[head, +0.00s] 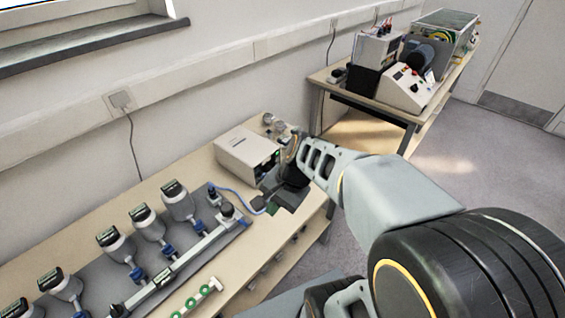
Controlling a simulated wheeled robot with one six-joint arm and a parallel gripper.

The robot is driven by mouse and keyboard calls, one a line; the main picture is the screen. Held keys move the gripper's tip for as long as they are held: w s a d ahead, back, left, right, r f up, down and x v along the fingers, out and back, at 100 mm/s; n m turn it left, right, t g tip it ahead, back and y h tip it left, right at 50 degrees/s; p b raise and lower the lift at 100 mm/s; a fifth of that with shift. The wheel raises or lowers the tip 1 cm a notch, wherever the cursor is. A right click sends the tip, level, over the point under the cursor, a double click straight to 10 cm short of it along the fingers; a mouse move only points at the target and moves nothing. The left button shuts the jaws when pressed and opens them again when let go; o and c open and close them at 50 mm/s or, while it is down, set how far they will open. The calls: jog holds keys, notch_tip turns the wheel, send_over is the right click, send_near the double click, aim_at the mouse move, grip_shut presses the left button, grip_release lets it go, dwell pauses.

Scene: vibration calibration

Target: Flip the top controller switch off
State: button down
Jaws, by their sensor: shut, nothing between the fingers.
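A light grey controller box (237,147) stands at the far right end of the near bench. Its front faces right and is partly hidden by my arm and gripper, and I cannot make out its top switch. My gripper (268,183) is dark and shut with nothing in it, close in front of the box. I cannot tell whether it touches the front.
Small glassware (270,121) stands behind the box. Another bench (345,97) with instruments is at the back right.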

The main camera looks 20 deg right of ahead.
aim_at(277, 152)
jog(key=w+d+f+m+t+y+b, duration=0.4)
jog(key=w+f+m+y, duration=0.4)
jog(key=m, duration=0.9)
jog(key=w+d+f+m+t+h+b, duration=0.1)
jog(key=w+d+f+m+t+b, duration=0.1)
jog(key=d+m+t, duration=0.2)
jog(key=w+d+f+m+t+h+b, duration=0.1)
jog(key=w+d+f+m+t+b, duration=0.1)
jog(key=d+m, duration=0.4)
jog(key=w+d+f+m+t+h+b, duration=0.1)
jog(key=w+d+m+t, duration=0.3)
jog(key=m, duration=0.6)
jog(key=shift+d+f+t+h+b, duration=0.15)
jog(key=shift+d+f+t+b, duration=0.1)
jog(key=shift+d+f+t, duration=0.25)
jog(key=shift+d+f+t+h+b, duration=0.2)
jog(key=shift+d+f+t, duration=0.1)
jog(key=shift+d+t, duration=0.25)
jog(key=shift+d+m, duration=0.4)
jog(key=shift+m, duration=0.2)
jog(key=b+x, duration=0.1)
jog(key=x, duration=1.3)
